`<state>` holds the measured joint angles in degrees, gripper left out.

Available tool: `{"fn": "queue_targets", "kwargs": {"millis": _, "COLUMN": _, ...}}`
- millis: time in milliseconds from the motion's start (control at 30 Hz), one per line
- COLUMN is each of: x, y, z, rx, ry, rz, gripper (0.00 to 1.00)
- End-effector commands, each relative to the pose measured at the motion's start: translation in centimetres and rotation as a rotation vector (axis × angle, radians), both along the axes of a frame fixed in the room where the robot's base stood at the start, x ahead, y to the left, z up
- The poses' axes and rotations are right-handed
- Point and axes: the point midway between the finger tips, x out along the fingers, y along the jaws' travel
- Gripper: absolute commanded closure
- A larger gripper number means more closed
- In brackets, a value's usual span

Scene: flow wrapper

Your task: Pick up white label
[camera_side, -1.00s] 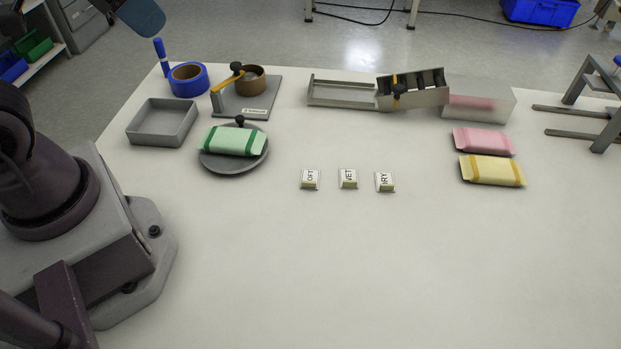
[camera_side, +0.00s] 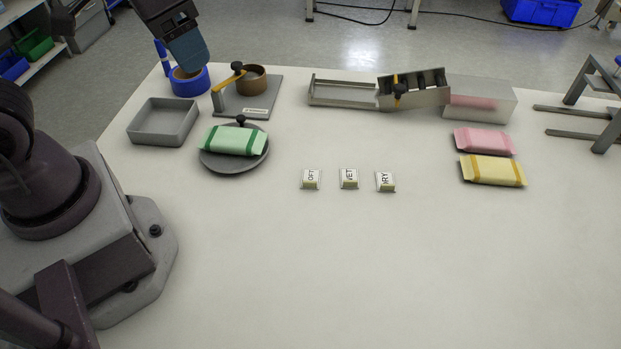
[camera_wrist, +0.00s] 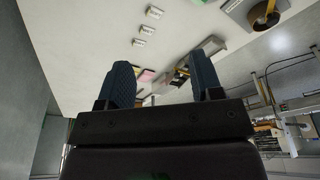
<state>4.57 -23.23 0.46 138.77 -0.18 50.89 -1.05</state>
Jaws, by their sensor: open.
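Several small pale labels sit in a row in the middle of the table in the side view: a left one (camera_side: 310,180) reading roughly "OFT", a middle one (camera_side: 349,179) and a right one (camera_side: 385,182) ending in "RY". The wrist view shows the labels too, small and far off, one of them (camera_wrist: 148,30) in the middle of the row. My gripper (camera_side: 192,62) is high over the table's back left, above the blue tape roll, far from the labels. In the wrist view my gripper (camera_wrist: 164,84) has its two fingers spread with nothing between them.
A metal rail (camera_side: 343,93) is at the back. Pink (camera_side: 484,141) and yellow (camera_side: 492,171) packets lie right. The front table is clear.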

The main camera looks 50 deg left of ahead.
Motion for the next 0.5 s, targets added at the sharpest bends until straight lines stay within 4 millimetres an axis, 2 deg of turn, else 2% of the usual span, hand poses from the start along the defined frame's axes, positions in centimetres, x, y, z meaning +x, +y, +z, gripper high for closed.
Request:
{"fn": "queue_targets", "kwargs": {"millis": 267, "x": 5.9, "y": -2.6, "z": -6.8, "rx": -0.009, "ry": 0.217, "rz": 0.149, "gripper": 0.40}}
{"fn": "queue_targets", "kwargs": {"millis": 500, "x": 10.1, "y": -4.8, "z": -14.2, "rx": 0.001, "ry": 0.314, "rz": 0.406, "gripper": 0.40}}
